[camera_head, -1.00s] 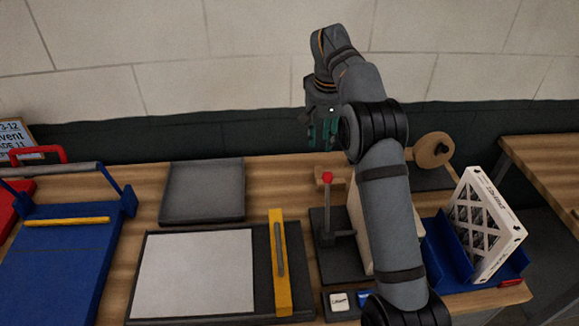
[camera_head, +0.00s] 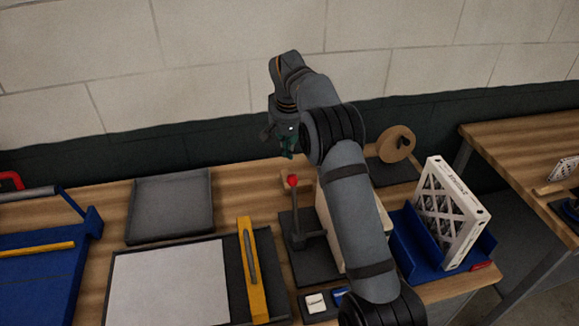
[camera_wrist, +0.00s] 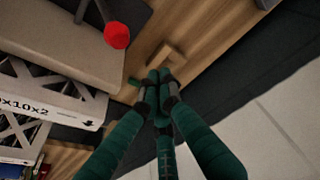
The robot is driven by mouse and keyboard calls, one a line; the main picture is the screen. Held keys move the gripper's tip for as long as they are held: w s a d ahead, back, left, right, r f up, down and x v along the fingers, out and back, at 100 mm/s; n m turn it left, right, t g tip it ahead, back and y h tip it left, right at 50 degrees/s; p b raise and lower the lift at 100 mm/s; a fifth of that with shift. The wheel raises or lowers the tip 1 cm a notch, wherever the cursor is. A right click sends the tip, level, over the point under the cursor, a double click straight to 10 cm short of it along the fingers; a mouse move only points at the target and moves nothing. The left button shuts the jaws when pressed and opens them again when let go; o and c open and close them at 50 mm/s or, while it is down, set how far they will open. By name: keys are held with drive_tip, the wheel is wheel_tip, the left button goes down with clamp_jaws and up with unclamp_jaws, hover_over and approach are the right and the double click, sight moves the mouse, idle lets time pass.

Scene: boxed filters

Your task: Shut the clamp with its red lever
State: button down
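The clamp (camera_head: 311,257) has a dark base plate on the bench, in the middle of the head view. Its lever stands upright, topped by a red knob (camera_head: 293,181). In the wrist view the red knob (camera_wrist: 117,36) is at the upper left, apart from my fingers. My gripper (camera_head: 287,151) hangs above and behind the knob in the head view, not touching it. In the wrist view the green fingertips of my gripper (camera_wrist: 160,78) are together with nothing between them. My arm hides part of the clamp's surroundings.
A pale box (camera_head: 326,215) stands right of the clamp, partly behind my arm. A boxed filter (camera_head: 450,212) stands in a blue holder (camera_head: 407,250) further right. A yellow bar (camera_head: 252,275) lies left of the clamp. A small wooden block (camera_wrist: 166,57) is close to my fingertips in the wrist view.

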drive_tip(key=shift+s+d+f+p, duration=0.2)
drive_tip(key=shift+s+f+p, duration=0.2)
drive_tip(key=shift+s+f, duration=1.15)
